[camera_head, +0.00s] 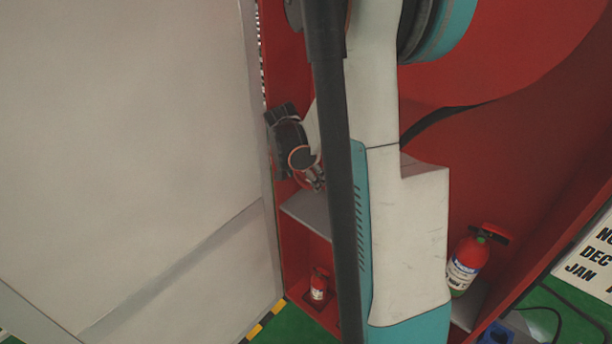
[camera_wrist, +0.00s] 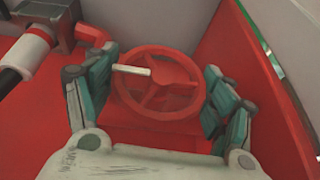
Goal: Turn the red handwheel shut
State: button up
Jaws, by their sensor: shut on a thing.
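The red handwheel (camera_wrist: 176,75) stands in the middle of the wrist view on a red block-like mount (camera_wrist: 150,125). It has spokes, and a short pale bar (camera_wrist: 132,69) shows at its left side. My gripper (camera_wrist: 158,75) has its teal and grey fingers at the left and right of the wheel, closed against its rim. In the head view my gripper (camera_head: 315,182) is small and partly behind my arm, inside the red cabinet. The wheel cannot be made out clearly there.
A black and white pipe (camera_wrist: 28,52) with a red fitting lies at upper left in the wrist view. Red cabinet walls (camera_wrist: 245,65) stand close around. In the head view, a large fire extinguisher (camera_head: 467,262) and a small one (camera_head: 319,284) stand low. A pale panel (camera_head: 130,130) fills the left.

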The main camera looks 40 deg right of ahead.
dwell(0.5)
jog(key=o, duration=1)
jog(key=shift+o, duration=0.2)
jog(key=v, duration=1.2)
